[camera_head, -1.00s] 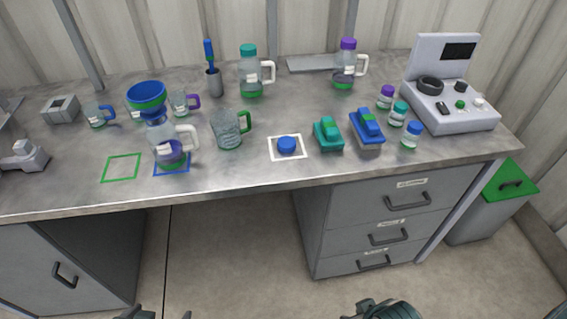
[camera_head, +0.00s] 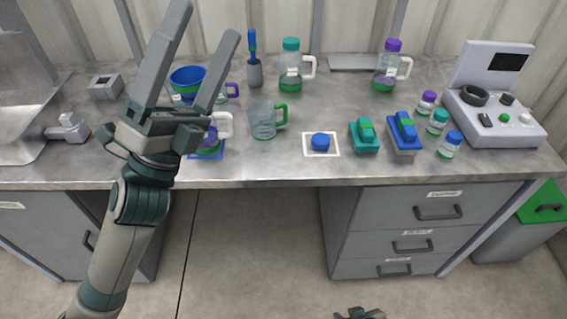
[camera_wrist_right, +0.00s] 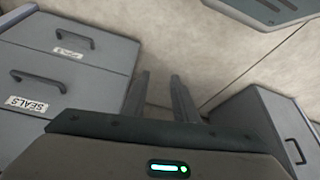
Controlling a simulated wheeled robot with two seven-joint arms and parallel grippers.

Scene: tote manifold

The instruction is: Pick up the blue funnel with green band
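The blue funnel (camera_head: 187,78) is at the left of the desk, its wide mouth up. Its lower part is mostly hidden, and I cannot tell what it rests on. My left gripper (camera_head: 211,20) is raised in front of it, open and empty, fingers pointing up and away. The funnel shows between the two fingers in the head view; I see no contact. A clear jug (camera_head: 224,124) in front of the funnel is partly covered by this gripper. My right gripper (camera_wrist_right: 160,80) shows in its wrist view, fingers apart and empty, away from the desk top.
A clear mug with green handle (camera_head: 264,120) stands right of the jug. A brush holder (camera_head: 255,74) and a teal-lidded jug (camera_head: 291,70) stand behind. A blue cap (camera_head: 320,142) lies on a white square. Drawers (camera_wrist_right: 60,60) and floor fill the right wrist view.

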